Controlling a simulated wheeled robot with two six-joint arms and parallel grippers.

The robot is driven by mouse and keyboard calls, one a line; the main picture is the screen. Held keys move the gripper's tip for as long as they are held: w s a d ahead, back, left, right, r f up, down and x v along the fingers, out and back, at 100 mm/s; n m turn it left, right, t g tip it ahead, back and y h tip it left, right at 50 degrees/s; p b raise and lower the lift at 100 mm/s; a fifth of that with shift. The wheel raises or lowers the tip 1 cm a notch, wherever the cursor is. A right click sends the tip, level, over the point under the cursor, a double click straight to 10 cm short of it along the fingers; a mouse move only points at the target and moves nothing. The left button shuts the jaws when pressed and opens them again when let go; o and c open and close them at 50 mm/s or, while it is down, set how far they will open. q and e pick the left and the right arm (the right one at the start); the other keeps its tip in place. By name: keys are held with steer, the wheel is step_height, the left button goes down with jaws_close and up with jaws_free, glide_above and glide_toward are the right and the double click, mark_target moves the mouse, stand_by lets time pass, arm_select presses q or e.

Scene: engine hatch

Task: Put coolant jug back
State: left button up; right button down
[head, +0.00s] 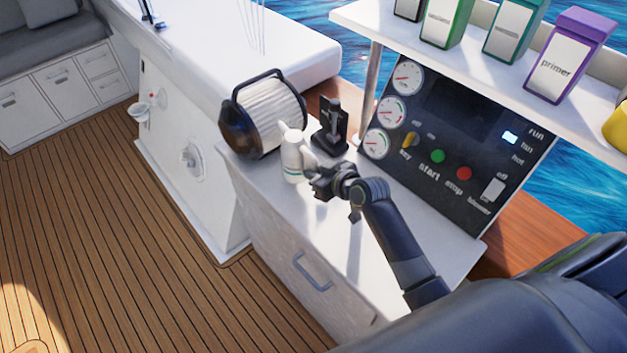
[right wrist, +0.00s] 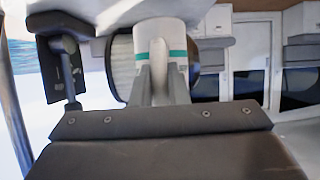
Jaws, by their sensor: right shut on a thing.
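The coolant jug, a small white jug (head: 292,160) with a teal band, is upright over the white counter, in front of the throttle lever. I cannot tell whether its base touches the counter. My right gripper (head: 311,178) comes from the right and is shut on the jug. In the right wrist view the grey fingers (right wrist: 161,85) lie against the white jug body (right wrist: 154,38), close to its teal band. The gripper hides part of the jug there. My left gripper is not in view.
A drum-like white filter (head: 272,108) with a dark frame lies just behind the jug. The black lever (head: 331,132) stands close to its right. A gauge panel (head: 450,135) rises beyond. A shelf (head: 440,55) above holds several boxes, including a purple primer box (head: 568,55).

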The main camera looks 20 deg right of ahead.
mark_target(305, 178)
steer(key=shift+w+f, duration=0.1)
steer(key=shift+f, duration=1.7)
steer(key=c, duration=1.8)
jaws_free()
steer(key=shift+f, duration=0.25)
steer(key=o, duration=0.4)
steer(key=shift+r, duration=0.1)
